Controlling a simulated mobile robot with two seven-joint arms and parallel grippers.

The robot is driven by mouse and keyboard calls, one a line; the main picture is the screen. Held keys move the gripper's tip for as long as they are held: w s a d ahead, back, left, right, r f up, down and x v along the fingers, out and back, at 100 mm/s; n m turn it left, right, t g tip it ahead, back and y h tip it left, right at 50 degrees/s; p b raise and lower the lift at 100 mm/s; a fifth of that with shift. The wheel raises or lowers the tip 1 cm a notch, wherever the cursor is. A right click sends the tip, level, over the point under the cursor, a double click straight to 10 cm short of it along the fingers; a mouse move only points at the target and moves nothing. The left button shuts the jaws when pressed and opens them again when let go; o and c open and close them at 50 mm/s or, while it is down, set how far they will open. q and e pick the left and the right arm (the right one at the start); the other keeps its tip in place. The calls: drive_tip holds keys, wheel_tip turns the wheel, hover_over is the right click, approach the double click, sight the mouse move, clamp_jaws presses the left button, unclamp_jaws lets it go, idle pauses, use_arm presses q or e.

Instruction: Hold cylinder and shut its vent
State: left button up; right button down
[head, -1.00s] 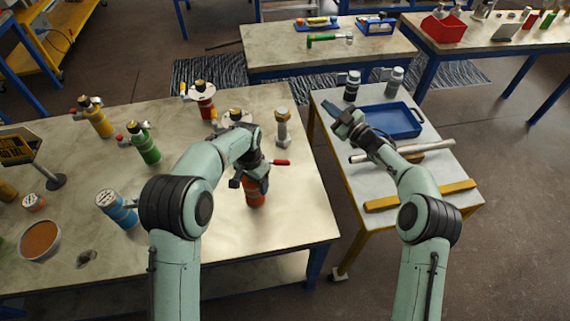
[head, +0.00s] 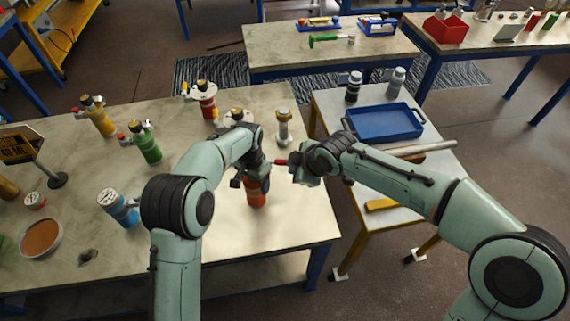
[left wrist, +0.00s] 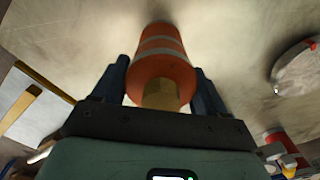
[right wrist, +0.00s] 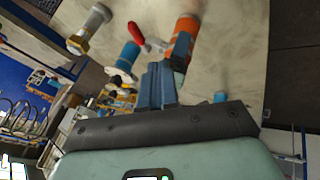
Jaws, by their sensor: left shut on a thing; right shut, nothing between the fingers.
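The orange cylinder (head: 257,192) with pale bands stands near the front right of the large table. My left gripper (head: 254,178) is shut around its upper part; the left wrist view shows the orange body (left wrist: 161,62) between the two fingers. A red lever handle (head: 281,162) sticks out to the right from the cylinder's top, and it also shows in the right wrist view (right wrist: 137,36). My right gripper (head: 298,168) is shut and empty, just right of the red handle. I cannot tell whether they touch. The cylinder's top fitting is mostly hidden by my left gripper.
A grey flanged piece (head: 283,127) stands behind the grippers. Green (head: 146,145), yellow (head: 99,118), red (head: 203,102) and blue (head: 118,208) vessels stand farther left. A side table with a blue tray (head: 383,122) is on the right. The tabletop in front of the cylinder is clear.

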sight(279, 162)
drive_tip(key=w+a+f, duration=0.3)
drive_tip(key=w+f, duration=0.5)
drive_tip(key=f, duration=0.1)
drive_tip(key=shift+a+f, duration=0.15)
drive_tip(key=shift+a, duration=0.1)
